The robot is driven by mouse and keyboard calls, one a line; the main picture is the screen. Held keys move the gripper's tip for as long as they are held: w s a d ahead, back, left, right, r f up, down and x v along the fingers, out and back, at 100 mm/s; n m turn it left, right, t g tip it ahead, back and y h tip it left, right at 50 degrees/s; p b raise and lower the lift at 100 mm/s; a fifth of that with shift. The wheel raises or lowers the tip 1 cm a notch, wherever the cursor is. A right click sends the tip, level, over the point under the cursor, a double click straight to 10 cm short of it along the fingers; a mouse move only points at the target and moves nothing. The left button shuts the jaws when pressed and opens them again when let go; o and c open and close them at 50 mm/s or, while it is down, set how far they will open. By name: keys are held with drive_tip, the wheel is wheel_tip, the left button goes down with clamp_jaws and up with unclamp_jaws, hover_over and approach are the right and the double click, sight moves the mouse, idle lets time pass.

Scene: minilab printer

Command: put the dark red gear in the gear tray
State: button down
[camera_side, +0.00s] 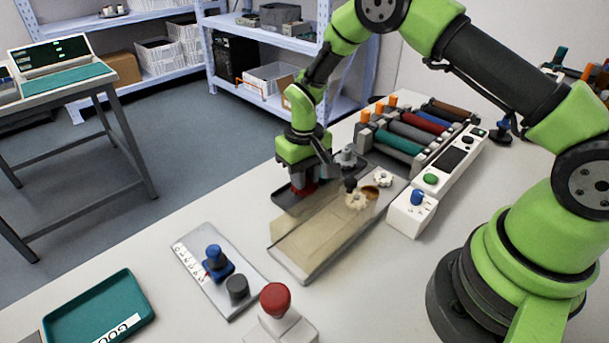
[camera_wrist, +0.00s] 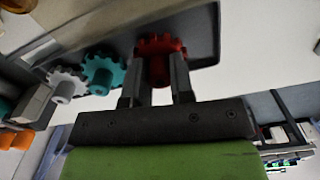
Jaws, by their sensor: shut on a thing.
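My gripper (camera_side: 304,180) points down and is shut on the dark red gear (camera_wrist: 160,48), which sits between the fingertips in the wrist view. In the side view only a small red part of the gear (camera_side: 304,188) shows below the fingers. The gear is over the left end of a dark grey tray (camera_side: 284,200), which looks like the gear tray; I cannot tell whether it touches the tray floor. In the wrist view the tray (camera_wrist: 205,35) lies behind the gear. A teal gear (camera_wrist: 103,73) and a grey gear (camera_wrist: 66,84) are to its left.
A tan-covered machine bed (camera_side: 318,235) lies in front of the tray, with a pale gear (camera_side: 357,200) and a white gear (camera_side: 383,179) near its right end. Coloured rollers (camera_side: 400,140) stand right. A red button (camera_side: 275,298) and teal GOOD tray (camera_side: 98,312) are nearer.

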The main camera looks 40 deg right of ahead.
drive_tip(key=shift+f, duration=0.35)
drive_tip(key=c, duration=1)
unclamp_jaws()
drive_tip(key=shift+r, duration=0.1)
drive_tip(key=s+r+m+t, duration=0.15)
drive_tip(key=s+r, duration=0.25)
drive_tip(key=r, duration=0.9)
drive_tip(key=s+r+n+t, duration=0.15)
drive_tip(key=s+r, duration=0.25)
drive_tip(key=r, duration=0.8)
drive_tip(key=shift+s+a+r+m+t+y, duration=0.35)
drive_tip(key=shift+s+r+t, duration=0.35)
drive_tip(key=shift+s, duration=1.8)
drive_tip(key=shift+s+a+r+m+t+y, duration=0.3)
drive_tip(key=shift+s+r+t, duration=0.35)
drive_tip(key=shift+s, duration=1.8)
drive_tip(key=shift+s+a+r+m+t+y, duration=0.2)
drive_tip(key=shift+s+r+m+t+y, duration=0.4)
drive_tip(key=shift+s, duration=1.9)
